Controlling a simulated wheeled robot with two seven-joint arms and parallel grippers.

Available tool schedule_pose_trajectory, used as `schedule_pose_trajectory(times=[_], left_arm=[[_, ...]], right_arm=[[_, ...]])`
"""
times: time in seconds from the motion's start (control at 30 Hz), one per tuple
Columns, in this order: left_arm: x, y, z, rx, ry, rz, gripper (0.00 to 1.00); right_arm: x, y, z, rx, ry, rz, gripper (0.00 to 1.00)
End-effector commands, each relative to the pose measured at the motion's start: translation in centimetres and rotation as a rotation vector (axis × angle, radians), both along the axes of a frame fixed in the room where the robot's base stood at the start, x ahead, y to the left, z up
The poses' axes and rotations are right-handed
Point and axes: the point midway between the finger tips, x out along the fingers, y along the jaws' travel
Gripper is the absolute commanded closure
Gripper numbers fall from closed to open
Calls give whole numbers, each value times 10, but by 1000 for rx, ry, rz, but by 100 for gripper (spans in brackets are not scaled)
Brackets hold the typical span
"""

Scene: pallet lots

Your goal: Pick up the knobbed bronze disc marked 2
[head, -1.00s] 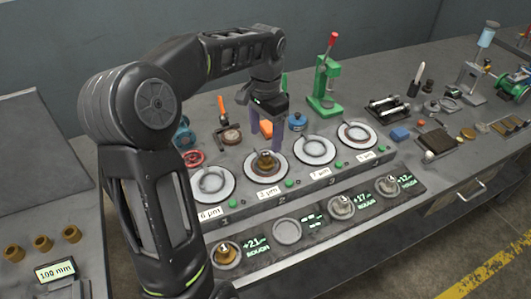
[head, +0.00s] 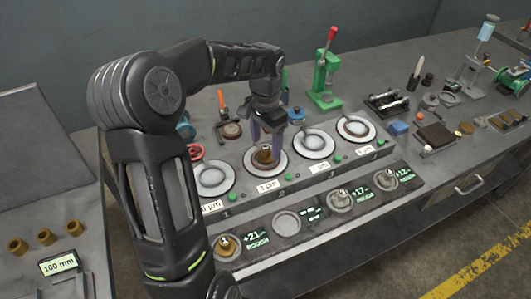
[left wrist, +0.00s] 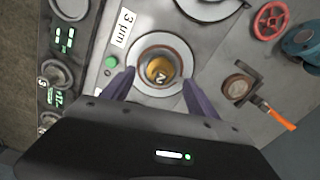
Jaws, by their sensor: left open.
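The knobbed bronze disc marked 2 (head: 264,156) sits on the second round plate (head: 280,168), the one labelled 3 µm. Nothing is held. My right gripper is not in view.
Knobbed discs sit in the front tray, one by the +21 display (head: 227,246). A green press (head: 325,70) stands behind.

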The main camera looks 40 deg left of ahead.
Motion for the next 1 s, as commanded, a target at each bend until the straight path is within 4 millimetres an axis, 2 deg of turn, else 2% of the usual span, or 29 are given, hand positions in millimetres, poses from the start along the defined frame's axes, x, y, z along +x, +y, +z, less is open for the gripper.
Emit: schedule_pose_trajectory(times=[0.1, 0.23, 0.8, 1.0], left_arm=[[-1, 0, -17, -2, 4, 0, 32], [0, 0, -27, -1, 1, 0, 32], [0, 0, -27, 0, 0, 0, 32], [0, 0, -27, 0, 0, 0, 46]], right_arm=[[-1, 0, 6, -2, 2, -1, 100], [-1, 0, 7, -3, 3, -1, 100], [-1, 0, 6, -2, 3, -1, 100], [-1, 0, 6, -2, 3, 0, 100]])
